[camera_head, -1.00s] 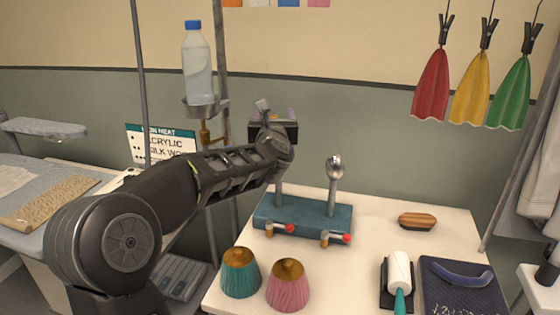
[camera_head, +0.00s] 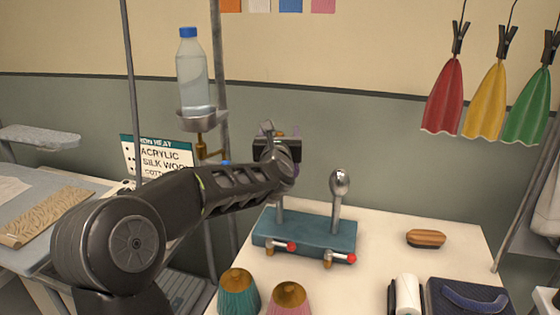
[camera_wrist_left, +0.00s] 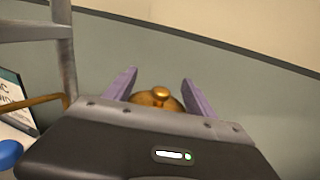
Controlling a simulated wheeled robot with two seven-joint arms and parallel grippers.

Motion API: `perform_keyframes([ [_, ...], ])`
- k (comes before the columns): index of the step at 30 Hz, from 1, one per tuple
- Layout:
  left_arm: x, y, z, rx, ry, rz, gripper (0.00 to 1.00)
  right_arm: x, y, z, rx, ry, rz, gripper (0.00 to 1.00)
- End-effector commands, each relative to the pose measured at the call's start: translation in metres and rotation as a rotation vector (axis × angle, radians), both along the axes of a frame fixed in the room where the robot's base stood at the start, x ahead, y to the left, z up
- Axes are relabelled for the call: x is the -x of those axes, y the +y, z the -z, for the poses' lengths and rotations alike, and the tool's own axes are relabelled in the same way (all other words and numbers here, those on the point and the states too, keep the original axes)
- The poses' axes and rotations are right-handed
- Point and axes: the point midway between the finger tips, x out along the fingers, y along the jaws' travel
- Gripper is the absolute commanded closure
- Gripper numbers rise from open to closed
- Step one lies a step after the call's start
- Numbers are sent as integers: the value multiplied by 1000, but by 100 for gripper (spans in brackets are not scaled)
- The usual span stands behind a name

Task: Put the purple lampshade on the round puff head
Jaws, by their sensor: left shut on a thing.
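My left gripper (camera_head: 277,138) is raised above the left post of the teal stand (camera_head: 305,234). In the left wrist view its two lavender fingers (camera_wrist_left: 158,88) stand on either side of a gold-brown domed top with a small knob (camera_wrist_left: 161,92), which looks like the cap of the purple lampshade; its sides are hidden. The gripper is shut on it. The left post (camera_head: 280,208) shows only in its lower part. Its head is hidden behind my gripper, so I cannot tell its shape. The right post carries a shiny, egg-shaped metal head (camera_head: 340,183). My right gripper is not in view.
A teal shade (camera_head: 238,294) and a pink shade (camera_head: 290,300) stand at the front of the white table (camera_head: 385,235). Red-tipped levers project from the stand. A wooden brush (camera_head: 426,239) lies to the right. A bottle (camera_head: 194,75) stands on a holder at the upper left.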

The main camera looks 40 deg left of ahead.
Motion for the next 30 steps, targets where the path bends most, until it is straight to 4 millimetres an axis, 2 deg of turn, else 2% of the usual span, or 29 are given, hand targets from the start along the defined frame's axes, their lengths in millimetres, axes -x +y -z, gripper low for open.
perform_keyframes([
  [1,0,0,10,1,4,1,84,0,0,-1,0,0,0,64],
  [4,0,0,18,0,0,1,84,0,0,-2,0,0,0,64],
  [14,0,0,21,1,-1,0,84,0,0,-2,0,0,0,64],
  [22,0,0,53,1,0,1,84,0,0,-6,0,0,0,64],
  [29,0,0,57,1,-2,1,84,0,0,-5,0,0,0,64],
  [30,0,0,57,2,-1,1,35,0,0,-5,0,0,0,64],
])
